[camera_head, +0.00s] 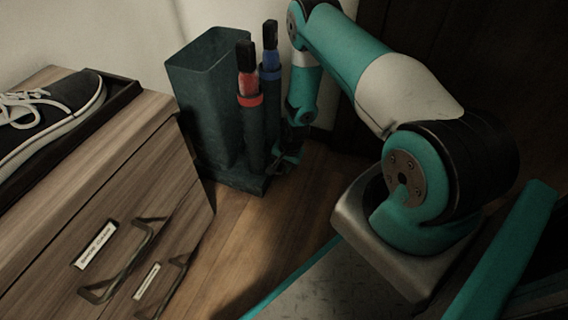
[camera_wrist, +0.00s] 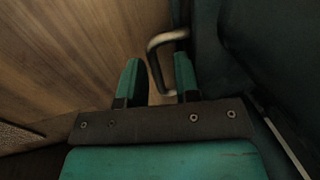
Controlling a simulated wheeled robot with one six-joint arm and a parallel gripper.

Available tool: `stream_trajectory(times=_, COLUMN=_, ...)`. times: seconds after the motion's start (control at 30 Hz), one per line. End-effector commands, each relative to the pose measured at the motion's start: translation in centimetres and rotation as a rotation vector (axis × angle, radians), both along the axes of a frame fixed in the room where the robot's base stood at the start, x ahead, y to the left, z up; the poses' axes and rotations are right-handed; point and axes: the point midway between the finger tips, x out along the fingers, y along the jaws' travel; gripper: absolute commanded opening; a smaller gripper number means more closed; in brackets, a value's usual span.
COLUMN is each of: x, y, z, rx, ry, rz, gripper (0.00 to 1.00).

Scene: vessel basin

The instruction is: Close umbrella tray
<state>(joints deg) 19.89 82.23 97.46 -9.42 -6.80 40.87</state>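The umbrella stand (camera_head: 205,110) is a tall dark green-grey box on the floor beside the cabinet. Two umbrellas, one red (camera_head: 249,85) and one blue (camera_head: 270,65), stand upright at its right side. The low tray (camera_head: 240,182) shows at its foot; how far it is pulled out is hard to tell. My gripper (camera_head: 291,157) is low at the stand's right side. In the wrist view my gripper (camera_wrist: 158,80) is open, with a metal handle (camera_wrist: 155,62) between its fingers. The right finger is inside the handle's loop, and gaps show beside the bar.
A wooden cabinet (camera_head: 130,185) with handled, labelled drawers stands at the left. A dark shoe (camera_head: 50,120) lies in a black tray on top. Bare wooden floor (camera_head: 265,240) lies between the cabinet and my base. A pale wall is behind.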

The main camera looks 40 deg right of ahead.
Motion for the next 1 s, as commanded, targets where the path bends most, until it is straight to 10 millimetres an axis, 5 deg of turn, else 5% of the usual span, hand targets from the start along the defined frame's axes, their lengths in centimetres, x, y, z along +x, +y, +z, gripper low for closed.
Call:
stream_trajectory(times=0.47, x=0.0, y=-0.2, z=0.9, rx=0.001, ry=-0.004, rz=-0.001, gripper=0.36)
stream_trajectory(times=1.0, x=-2.2, y=-1.3, z=13.2, rx=0.001, ry=0.0, rz=0.0, gripper=0.36)
